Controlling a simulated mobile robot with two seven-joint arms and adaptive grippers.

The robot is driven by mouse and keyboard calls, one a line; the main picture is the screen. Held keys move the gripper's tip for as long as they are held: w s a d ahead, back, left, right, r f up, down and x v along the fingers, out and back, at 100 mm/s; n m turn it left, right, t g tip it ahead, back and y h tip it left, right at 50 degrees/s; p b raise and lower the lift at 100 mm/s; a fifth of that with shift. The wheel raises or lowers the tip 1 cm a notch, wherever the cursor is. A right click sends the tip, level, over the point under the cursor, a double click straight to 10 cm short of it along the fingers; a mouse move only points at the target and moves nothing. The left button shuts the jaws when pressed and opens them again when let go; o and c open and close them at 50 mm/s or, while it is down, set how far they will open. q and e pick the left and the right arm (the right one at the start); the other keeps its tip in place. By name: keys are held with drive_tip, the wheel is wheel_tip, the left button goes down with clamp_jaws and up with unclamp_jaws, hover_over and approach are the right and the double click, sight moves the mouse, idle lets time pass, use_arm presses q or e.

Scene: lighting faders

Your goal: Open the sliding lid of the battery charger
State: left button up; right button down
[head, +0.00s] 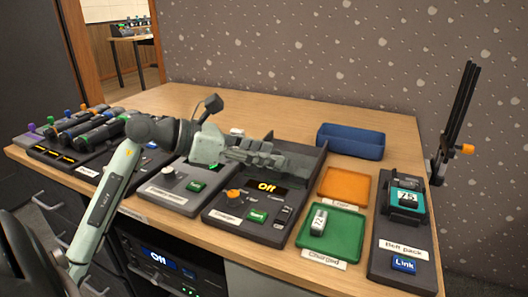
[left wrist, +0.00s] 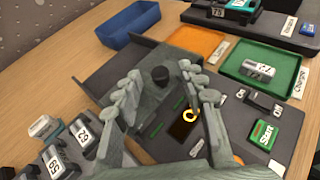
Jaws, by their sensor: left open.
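The battery charger (head: 229,217) stands on the wooden table, with an orange knob, a green Start button and a display reading "Off". My left gripper (head: 272,156) is over the charger's back part, open and empty. In the left wrist view my gripper (left wrist: 158,92) has one finger on each side of the black knob, with no clear contact. In the head view the gripper hides the knob and much of the lid. My right gripper is not in view.
Right of the charger are a green tray (head: 343,246) holding a battery (head: 319,222), an orange tray (head: 345,187), and a belt pack (head: 406,200) on a dark base. A blue bin (head: 350,142) stands behind. Several dark handheld devices (head: 83,128) lie at left.

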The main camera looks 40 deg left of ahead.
use_arm(q)
drive_tip(key=shift+c, duration=0.4)
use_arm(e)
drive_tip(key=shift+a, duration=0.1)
use_arm(q)
clamp_jaws()
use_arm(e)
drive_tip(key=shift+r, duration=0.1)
